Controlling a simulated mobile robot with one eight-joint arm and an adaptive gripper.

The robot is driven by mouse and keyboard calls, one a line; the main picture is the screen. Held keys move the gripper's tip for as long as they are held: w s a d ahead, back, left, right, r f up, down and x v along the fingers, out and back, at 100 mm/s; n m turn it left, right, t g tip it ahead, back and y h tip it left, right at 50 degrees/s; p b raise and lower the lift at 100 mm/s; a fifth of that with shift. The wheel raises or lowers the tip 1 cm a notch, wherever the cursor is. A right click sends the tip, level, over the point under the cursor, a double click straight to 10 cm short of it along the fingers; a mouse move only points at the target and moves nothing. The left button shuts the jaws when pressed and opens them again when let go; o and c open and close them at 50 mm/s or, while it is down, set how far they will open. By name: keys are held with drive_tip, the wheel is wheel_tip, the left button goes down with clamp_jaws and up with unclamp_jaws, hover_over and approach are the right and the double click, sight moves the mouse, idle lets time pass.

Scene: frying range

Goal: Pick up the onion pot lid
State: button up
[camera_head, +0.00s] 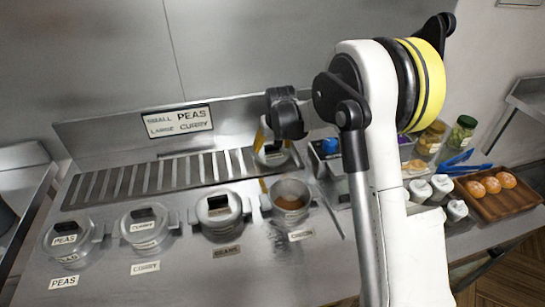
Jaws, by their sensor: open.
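The onion pot (291,202) stands uncovered at the right end of the row of pots, with brown contents showing. Its front label is small and hard to read. A round lid with a dark handle and a pale label (273,157) lies on the slatted rack behind that pot; its label is too small to read. My gripper (281,128) is open and hangs over this lid, seen from behind the arm. It covers part of the lid, and I cannot tell whether the fingers touch it. The fingertips are mostly hidden.
Lidded pots of peas (66,257), curry (145,243) and a third kind (220,228) stand to the left. The slatted rack (130,182) runs behind them. At right are white bottles (442,184), jars (461,133), blue tongs (462,162) and a wooden bun tray (520,199).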

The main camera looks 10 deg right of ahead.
drive_tip(key=c, duration=1.3)
